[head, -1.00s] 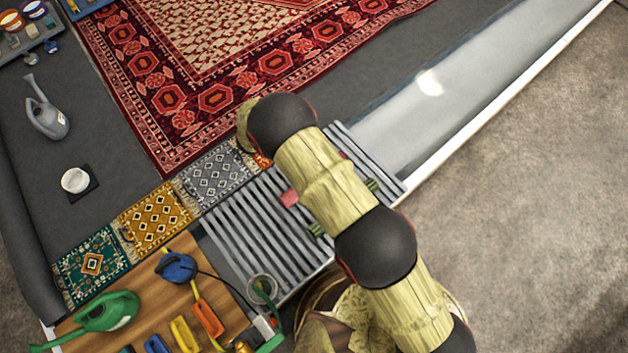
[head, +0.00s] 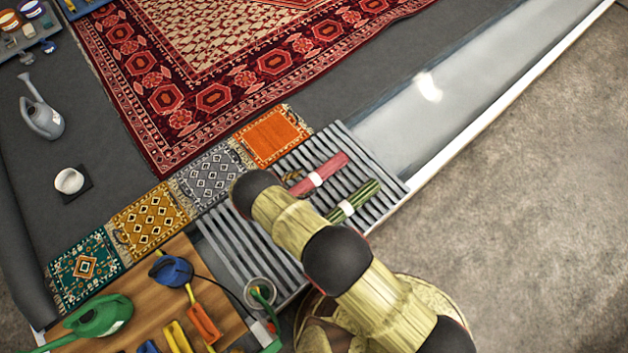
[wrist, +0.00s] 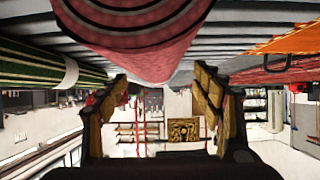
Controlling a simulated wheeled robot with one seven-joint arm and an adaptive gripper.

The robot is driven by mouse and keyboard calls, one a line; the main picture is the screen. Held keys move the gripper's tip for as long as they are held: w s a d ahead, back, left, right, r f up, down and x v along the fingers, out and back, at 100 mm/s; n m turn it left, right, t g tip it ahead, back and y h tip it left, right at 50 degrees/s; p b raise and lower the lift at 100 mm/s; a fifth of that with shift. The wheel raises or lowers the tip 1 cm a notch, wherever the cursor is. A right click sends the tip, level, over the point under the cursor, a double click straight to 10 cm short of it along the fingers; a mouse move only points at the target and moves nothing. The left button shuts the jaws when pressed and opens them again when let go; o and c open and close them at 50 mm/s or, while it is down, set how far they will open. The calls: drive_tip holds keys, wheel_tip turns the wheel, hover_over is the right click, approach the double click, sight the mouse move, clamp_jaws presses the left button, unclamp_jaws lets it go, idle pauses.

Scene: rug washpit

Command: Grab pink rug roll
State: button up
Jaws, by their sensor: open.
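The pink rug roll (head: 332,167) lies on the grey slatted rack (head: 228,262), with a white band around its middle. In the wrist view its rounded pink end (wrist: 155,55) hangs large at the top centre, in line with the gap between my fingers. My gripper (wrist: 163,82) is open and empty, its two fingers spread on either side below the roll in the picture. I cannot tell whether they touch it. In the head view my gripper is mostly hidden by my arm, close to the roll's left end.
A green rug roll (head: 365,194) with a white band lies parallel to the pink one; it is at left in the wrist view (wrist: 40,65). An orange rug (head: 270,136) lies beyond the rack. A grey cup (head: 259,291) stands near the wooden board (head: 140,284).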

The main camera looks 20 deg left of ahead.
sight(311, 180)
drive_tip(key=b+x, duration=0.1)
drive_tip(key=x, duration=0.3)
drive_tip(key=shift+s+d+f, duration=0.1)
drive_tip(key=shift+d+f, duration=0.15)
drive_tip(key=shift+c, duration=1)
drive_tip(key=shift+r, duration=0.1)
drive_tip(key=c, duration=1.4)
